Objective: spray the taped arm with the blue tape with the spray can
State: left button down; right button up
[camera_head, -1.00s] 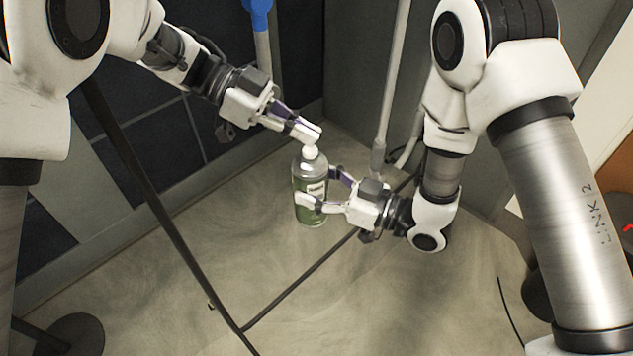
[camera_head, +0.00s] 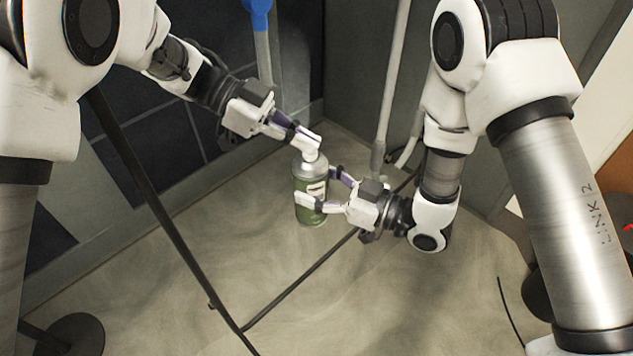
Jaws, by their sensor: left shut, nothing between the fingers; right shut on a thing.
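A green and silver spray can (camera_head: 311,172) with a white nozzle stands upright in the middle of the view. My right gripper (camera_head: 318,188) is shut around the can's body from the right. My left gripper (camera_head: 313,141) is shut and empty, its fingertips at the white nozzle on top of the can. The fingertips overlap the nozzle, so I cannot tell how firmly they touch it. An upright grey arm with a blue upper end (camera_head: 260,15) stands behind my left gripper at the top of the view.
A second grey upright pole (camera_head: 391,85) stands right of the can, near the corner. Dark wall panels (camera_head: 165,140) are at the left. A dark pole (camera_head: 165,215) slants across the left front. The pale floor (camera_head: 350,310) is mostly clear.

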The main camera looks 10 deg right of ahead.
pick_arm(q)
jog(key=shift+r, duration=2.55)
jog(key=v, duration=0.7)
jog(key=shift+a, duration=0.2)
